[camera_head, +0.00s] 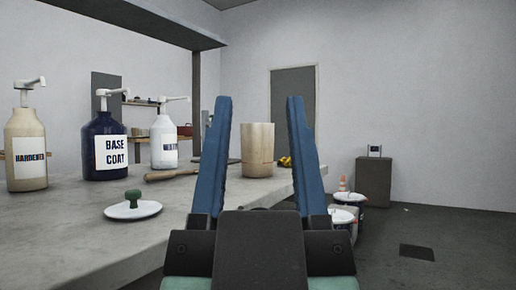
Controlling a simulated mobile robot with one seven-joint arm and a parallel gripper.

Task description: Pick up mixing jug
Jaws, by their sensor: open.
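My gripper (257,165) is in the middle of the view, with two blue fingers spread wide and nothing held. A tan, slightly translucent cup-shaped vessel (258,148), which looks like the mixing jug, stands upright near the right end of the grey counter. It shows between my fingers but appears to be farther away than they are. No handle is visible on it. Its base shows just above my gripper's dark body.
The grey counter (70,225) carries a hardener bottle (26,150), a base coat bottle (104,150), a white pump bottle (164,140), a wooden-handled tool (172,174) and a white plate with a green knob (133,209). Cans (343,215) and a grey cabinet (374,183) stand right.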

